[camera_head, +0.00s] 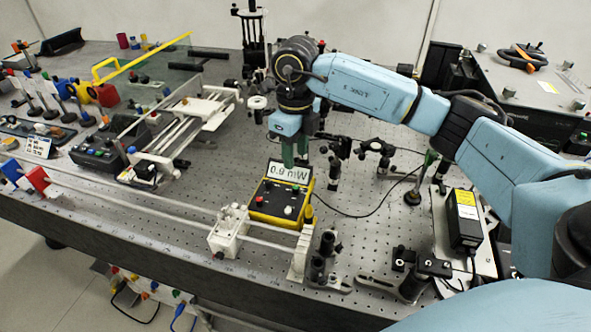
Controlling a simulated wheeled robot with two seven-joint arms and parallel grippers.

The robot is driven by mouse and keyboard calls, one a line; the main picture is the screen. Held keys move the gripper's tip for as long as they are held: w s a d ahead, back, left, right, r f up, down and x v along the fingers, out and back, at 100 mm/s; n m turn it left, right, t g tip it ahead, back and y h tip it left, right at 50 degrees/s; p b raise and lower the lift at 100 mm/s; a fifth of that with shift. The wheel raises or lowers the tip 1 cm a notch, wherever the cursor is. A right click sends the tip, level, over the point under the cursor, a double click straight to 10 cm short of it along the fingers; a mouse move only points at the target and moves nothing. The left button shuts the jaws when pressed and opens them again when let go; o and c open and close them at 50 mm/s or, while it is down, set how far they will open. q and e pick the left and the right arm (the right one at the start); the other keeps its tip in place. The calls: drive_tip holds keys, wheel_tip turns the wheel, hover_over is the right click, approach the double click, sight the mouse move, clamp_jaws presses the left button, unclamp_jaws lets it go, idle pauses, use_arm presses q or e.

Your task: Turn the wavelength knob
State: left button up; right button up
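A yellow-framed meter box (283,216) stands on the bench in the middle of the head view. Its raised display (288,172) reads 0.9 mW. Its dark face carries several small controls, among them a pale round knob (288,210) and a green one (293,188). I cannot read which control is the wavelength knob. My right gripper (294,160) points down with green fingers just behind and above the display, apart from the controls on the face. The display hides the fingertips in part, and the gap between them is unclear. My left gripper is not in view.
White rails (130,205) run along the bench's front edge to a white bracket (228,230). A black box with a yellow label (463,220) stands at the right. Small black optic mounts (375,150) stand right of the meter, with a dark cable between. A dark control box (98,155) sits at left.

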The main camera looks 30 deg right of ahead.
wheel_tip(320, 180, up, 4)
drive_tip(key=shift+f, duration=0.1)
idle(0.5)
